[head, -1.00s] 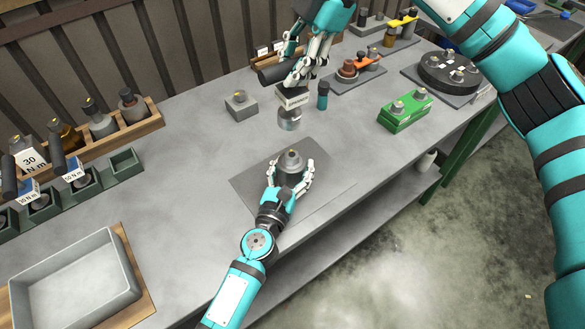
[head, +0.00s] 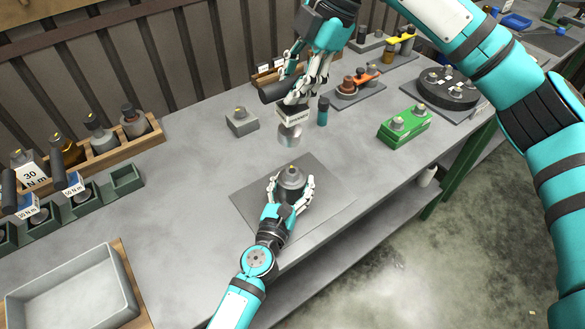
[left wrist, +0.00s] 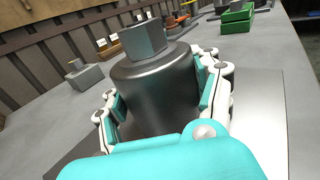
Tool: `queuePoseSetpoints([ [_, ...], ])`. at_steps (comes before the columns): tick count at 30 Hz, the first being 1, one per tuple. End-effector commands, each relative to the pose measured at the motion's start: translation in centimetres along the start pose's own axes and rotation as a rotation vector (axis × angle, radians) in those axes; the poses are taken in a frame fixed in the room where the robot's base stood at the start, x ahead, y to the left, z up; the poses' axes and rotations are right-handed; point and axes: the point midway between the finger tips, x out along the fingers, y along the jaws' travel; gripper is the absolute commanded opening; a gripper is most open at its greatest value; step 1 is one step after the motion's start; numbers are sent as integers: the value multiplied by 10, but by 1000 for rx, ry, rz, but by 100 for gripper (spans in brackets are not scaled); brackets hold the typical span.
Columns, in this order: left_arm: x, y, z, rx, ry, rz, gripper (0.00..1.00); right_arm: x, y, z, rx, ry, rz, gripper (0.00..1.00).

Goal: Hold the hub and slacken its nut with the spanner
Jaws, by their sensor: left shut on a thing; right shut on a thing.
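The hub (head: 291,184) is a dark grey cylinder standing upright over the grey mat. My left gripper (head: 291,186) is shut on its sides, with a finger on each side. In the left wrist view the hub (left wrist: 160,88) fills the middle, with its lighter grey angular nut (left wrist: 143,38) on top. My right gripper (head: 302,92) is shut on the spanner, a tool with a black handle (head: 279,91), a lettered block and a silver round lower end (head: 291,135). The spanner hangs above and behind the hub, apart from the nut. The hub's underside is hidden.
A grey block (head: 241,125) and a teal-capped cylinder (head: 322,111) stand behind the mat (head: 328,203). A green box (head: 404,131) is at right. A wooden rack, green holders (head: 125,180) and an empty grey tray (head: 75,292) are at left. Bench around the mat is clear.

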Motion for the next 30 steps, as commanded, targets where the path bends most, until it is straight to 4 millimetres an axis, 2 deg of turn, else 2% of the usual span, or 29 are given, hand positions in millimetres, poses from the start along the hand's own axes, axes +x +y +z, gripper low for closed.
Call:
queuePoseSetpoints([
  [10,0,-1,-1,1,1,-2,8,-1,1,-1,-1,1,3,0],
  [11,0,-1,-1,1,1,-2,66,-1,0,-1,-1,1,3,0],
  [17,0,0,0,0,1,-1,92,-1,0,-1,-1,1,3,0],
  [18,0,0,0,0,1,-1,94,-1,0,-1,-1,1,3,0],
  [26,-1,0,0,0,1,0,94,-1,0,-1,-1,1,3,0],
  [30,-11,0,-1,1,2,0,94,-1,0,-1,-1,1,3,0],
])
